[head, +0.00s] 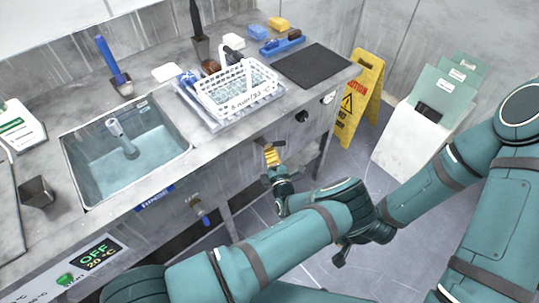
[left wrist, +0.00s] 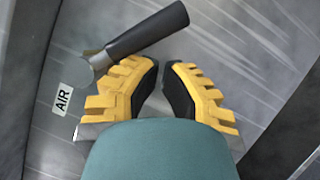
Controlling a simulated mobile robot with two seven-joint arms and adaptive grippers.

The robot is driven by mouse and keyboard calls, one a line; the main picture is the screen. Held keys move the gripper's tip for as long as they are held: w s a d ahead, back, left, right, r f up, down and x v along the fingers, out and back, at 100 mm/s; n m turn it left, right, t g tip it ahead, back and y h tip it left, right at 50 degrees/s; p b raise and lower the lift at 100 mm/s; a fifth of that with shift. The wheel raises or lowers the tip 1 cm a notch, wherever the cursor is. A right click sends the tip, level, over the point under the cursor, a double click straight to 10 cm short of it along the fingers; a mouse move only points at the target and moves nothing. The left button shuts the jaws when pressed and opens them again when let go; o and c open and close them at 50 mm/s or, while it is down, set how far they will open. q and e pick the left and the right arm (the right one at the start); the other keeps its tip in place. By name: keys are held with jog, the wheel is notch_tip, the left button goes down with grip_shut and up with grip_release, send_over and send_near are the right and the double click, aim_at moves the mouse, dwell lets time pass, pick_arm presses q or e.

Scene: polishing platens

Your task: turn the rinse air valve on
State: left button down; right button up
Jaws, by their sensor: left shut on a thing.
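The air valve's lever (left wrist: 145,32) is a dark rod on a grey pivot in the left wrist view, slanting up to the right beside an AIR label (left wrist: 63,98). My left gripper (left wrist: 162,68) has its yellow, black-padded fingers close together at the lever and is shut on it; the exact contact is hard to see. In the head view my left gripper (head: 271,155) is at the counter's front panel, right of the sink, and hides most of the valve. My right gripper's fingers cannot be made out.
A blue-handled valve (head: 205,216) is below the sink (head: 150,165), near the RINSE label (head: 155,198). A white basket (head: 238,92) stands on the counter. A yellow caution sign (head: 360,95) and white bin (head: 410,145) stand at the right. The display (head: 97,252) reads OFF.

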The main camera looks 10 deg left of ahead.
pick_arm(q)
jog(key=shift+w+d+r, duration=0.4)
jog(key=shift+w+d, duration=0.1)
jog(key=shift+w, duration=0.1)
jog(key=shift+w+d+r, duration=0.35)
jog(key=shift+w+r, duration=0.15)
pick_arm(e)
jog(key=shift+w+d+r, duration=0.15)
jog(key=shift+w+d, duration=0.1)
jog(key=shift+w, duration=0.1)
pick_arm(q)
jog(key=shift+w+r, duration=0.1)
jog(key=shift+r, duration=0.05)
